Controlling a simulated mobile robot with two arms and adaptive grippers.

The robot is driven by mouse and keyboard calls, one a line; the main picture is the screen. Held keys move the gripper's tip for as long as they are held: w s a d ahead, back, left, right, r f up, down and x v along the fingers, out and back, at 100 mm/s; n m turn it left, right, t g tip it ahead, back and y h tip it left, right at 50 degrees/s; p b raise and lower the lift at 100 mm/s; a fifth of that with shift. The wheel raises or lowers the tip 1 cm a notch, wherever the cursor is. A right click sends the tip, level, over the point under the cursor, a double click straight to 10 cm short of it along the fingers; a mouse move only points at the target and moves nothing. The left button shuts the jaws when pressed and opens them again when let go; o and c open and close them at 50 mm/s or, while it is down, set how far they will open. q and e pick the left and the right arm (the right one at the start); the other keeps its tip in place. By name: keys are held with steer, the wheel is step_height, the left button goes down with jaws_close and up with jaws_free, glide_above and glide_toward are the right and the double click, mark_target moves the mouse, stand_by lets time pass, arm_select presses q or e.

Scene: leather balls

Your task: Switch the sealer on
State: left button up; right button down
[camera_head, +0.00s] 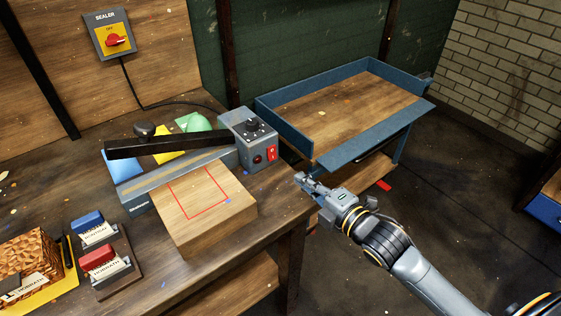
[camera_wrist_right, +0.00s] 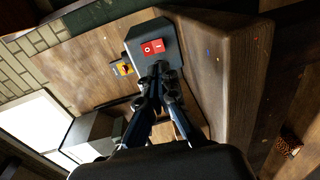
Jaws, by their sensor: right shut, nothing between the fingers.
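The sealer has a grey control box (camera_head: 250,140) with a black dial on top and a red rocker switch (camera_head: 271,152) on its face. Its black lever arm (camera_head: 165,147) is raised over the long grey bar. In the right wrist view the rocker (camera_wrist_right: 152,47) shows O and I marks. A wall box (camera_head: 108,35) labelled SEALER carries a red rotary knob (camera_head: 115,40) on a yellow plate. My right gripper (camera_head: 299,178) is shut and empty, past the bench's right edge and apart from the rocker. In the wrist view its fingertips (camera_wrist_right: 160,68) point toward the control box. My left gripper is out of view.
A wooden block (camera_head: 205,212) with a red outline sits before the sealer. Blue and red stamps (camera_head: 98,256) stand on a small rack at the left. A blue-rimmed cart (camera_head: 345,100) stands behind my right gripper. A cable runs from the wall box toward the sealer.

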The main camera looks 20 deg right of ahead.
mark_target(273, 158)
steer(key=x, duration=0.9)
steer(key=shift+w+a+p, duration=0.1)
steer(key=shift+p, duration=0.3)
steer(key=shift+w+f+b, duration=0.2)
steer(key=shift+f+b, duration=0.2)
steer(key=shift+b, duration=0.4)
steer(key=shift+r+t, duration=0.3)
steer(key=shift+r, duration=0.05)
steer(key=v, duration=1.2)
steer(key=shift+f, duration=0.1)
